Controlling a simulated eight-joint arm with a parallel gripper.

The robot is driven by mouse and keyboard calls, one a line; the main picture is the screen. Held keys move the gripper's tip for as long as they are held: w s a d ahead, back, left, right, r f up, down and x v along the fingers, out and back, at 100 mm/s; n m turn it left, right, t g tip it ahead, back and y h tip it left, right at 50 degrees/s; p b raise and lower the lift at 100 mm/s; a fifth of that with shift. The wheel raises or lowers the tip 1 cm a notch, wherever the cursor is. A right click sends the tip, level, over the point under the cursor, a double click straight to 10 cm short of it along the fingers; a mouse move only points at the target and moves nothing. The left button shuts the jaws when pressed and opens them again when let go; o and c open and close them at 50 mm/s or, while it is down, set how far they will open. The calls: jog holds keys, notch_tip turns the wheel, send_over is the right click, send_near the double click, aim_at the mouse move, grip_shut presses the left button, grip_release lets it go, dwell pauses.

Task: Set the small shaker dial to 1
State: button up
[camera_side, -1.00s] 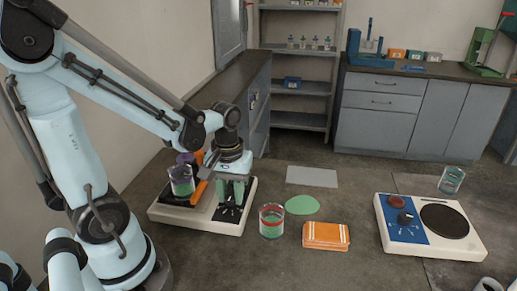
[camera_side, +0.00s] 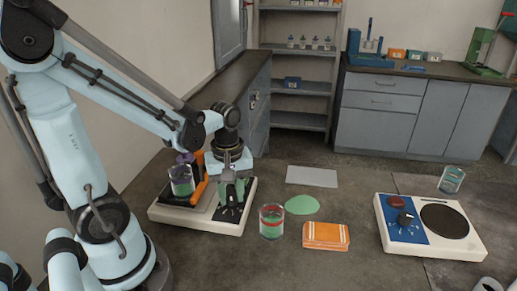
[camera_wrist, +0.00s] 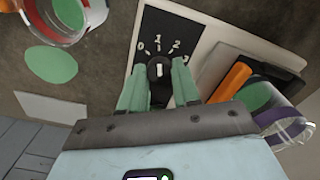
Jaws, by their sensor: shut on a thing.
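The small shaker (camera_side: 210,222) is a white base with a black dial panel (camera_wrist: 183,38) marked 0, 1, 2 and 3. Its round black dial (camera_wrist: 157,64) has a white line that looks roughly in line with the 1 in the wrist view. My gripper (camera_wrist: 158,80) points down over the panel, its green fingers closed on both sides of the dial. In the side view my gripper (camera_side: 230,192) hides most of the dial.
A beaker with purple and green bands (camera_side: 181,181) and an orange upright part (camera_side: 199,180) stand on the shaker's left side. A hotplate (camera_side: 463,243) is farther right.

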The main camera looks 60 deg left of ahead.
aim_at(232, 197)
jog(key=o, duration=1.1)
jog(key=shift+c, duration=0.2)
jog(key=shift+r, duration=0.15)
notch_tip(232, 197, up, 12)
dwell(0.4)
jog(key=w+d+f+m+t, duration=0.3)
jog(key=d+m+t, duration=0.3)
jog(key=m, duration=0.8)
jog(key=shift+f+m+t, duration=0.2)
jog(key=shift+m+t, duration=0.1)
jog(key=shift+t, duration=0.3)
